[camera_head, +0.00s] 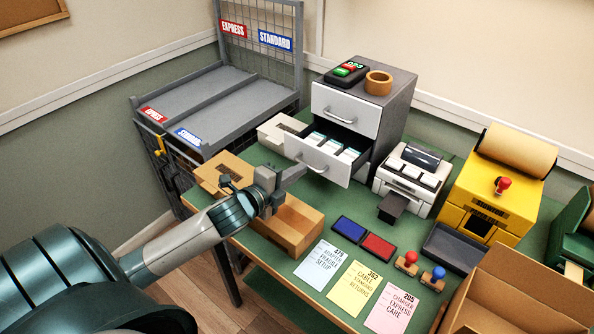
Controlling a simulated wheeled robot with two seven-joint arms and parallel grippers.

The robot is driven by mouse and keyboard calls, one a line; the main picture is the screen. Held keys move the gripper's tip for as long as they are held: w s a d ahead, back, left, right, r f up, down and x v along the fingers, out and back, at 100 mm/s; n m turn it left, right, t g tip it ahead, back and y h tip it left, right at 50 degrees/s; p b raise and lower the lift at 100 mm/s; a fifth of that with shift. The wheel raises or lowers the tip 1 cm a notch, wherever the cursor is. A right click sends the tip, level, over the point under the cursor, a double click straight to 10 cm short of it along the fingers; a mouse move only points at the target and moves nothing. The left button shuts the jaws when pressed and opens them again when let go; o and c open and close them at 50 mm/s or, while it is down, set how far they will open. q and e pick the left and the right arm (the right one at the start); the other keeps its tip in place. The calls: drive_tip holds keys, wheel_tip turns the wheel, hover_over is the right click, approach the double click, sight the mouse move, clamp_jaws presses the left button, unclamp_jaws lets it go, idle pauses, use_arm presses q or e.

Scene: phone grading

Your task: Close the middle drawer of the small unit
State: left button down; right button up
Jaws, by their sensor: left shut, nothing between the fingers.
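The small grey drawer unit (395,117) stands at the back of the green table. Its white top drawer (340,107) is shut. The drawer below it, the middle drawer (318,159), is pulled out and shows several small white and teal items inside. Its front has a curved silver handle (311,167). My left gripper (297,173) is shut and empty, with its tips close to the left part of this drawer's front. I cannot tell whether they touch it. My right gripper is not in view.
A white printer (411,175) stands just right of the open drawer. A light box (280,131) lies left of it, and a wooden box (295,226) lies under my left gripper. Ink pads, cards, stamps and a yellow machine (503,185) fill the right side.

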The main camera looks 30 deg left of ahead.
sight(326, 146)
use_arm(q)
drive_tip(key=r+x, duration=0.1)
drive_tip(key=x, duration=0.7)
drive_tip(key=r+x, duration=0.1)
drive_tip(key=x, duration=0.3)
drive_tip(key=shift+w+d+r+p, duration=0.1)
drive_tip(key=shift+w+r+p, duration=0.2)
drive_tip(key=shift+w, duration=0.4)
drive_tip(key=shift+r, duration=0.2)
drive_tip(key=shift+r, duration=0.15)
